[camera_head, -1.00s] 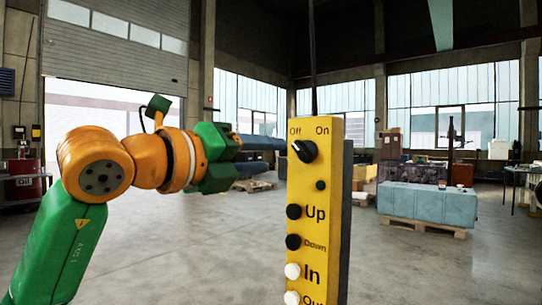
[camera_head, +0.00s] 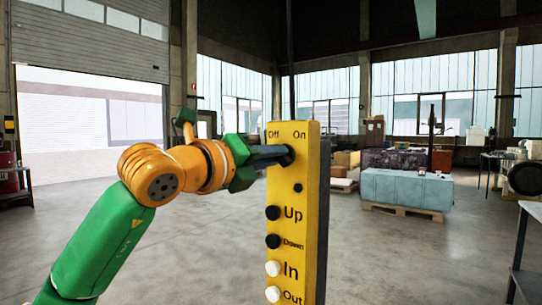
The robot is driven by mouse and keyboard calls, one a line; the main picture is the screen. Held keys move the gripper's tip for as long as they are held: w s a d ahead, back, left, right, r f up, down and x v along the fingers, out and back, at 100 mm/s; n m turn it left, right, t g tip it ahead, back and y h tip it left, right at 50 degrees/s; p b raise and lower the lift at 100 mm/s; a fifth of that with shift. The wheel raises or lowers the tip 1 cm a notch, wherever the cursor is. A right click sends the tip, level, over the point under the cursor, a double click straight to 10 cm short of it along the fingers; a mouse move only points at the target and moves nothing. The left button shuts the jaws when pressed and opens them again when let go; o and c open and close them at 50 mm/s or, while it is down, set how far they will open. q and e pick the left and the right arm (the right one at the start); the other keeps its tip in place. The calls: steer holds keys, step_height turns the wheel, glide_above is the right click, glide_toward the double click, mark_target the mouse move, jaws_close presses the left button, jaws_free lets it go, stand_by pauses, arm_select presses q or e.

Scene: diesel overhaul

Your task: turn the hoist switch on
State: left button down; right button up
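The yellow hoist control box (camera_head: 296,220) hangs upright on a dark cable in the middle of the view. Its face has "Off" and "On" labels at the top and Up, Down, In and Out buttons below. The black switch knob (camera_head: 290,154) under the labels is mostly covered by my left gripper (camera_head: 284,154). The gripper's dark fingers reach in from the left and their tips are at the knob. I cannot tell whether they grip it, nor which way the knob points. My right gripper is not in view.
A blue-grey block (camera_head: 407,189) on a wooden pallet (camera_head: 402,211) stands behind to the right. A table (camera_head: 522,270) is at the right edge. The floor around the control box is clear.

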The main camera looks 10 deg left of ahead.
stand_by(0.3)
arm_select(q)
steer(key=shift+r+m+p, duration=0.15)
steer(key=shift+m+p, duration=0.35)
steer(key=shift+m, duration=8.3)
steer(key=c, duration=0.8)
jaws_free()
steer(key=shift+d, duration=0.1)
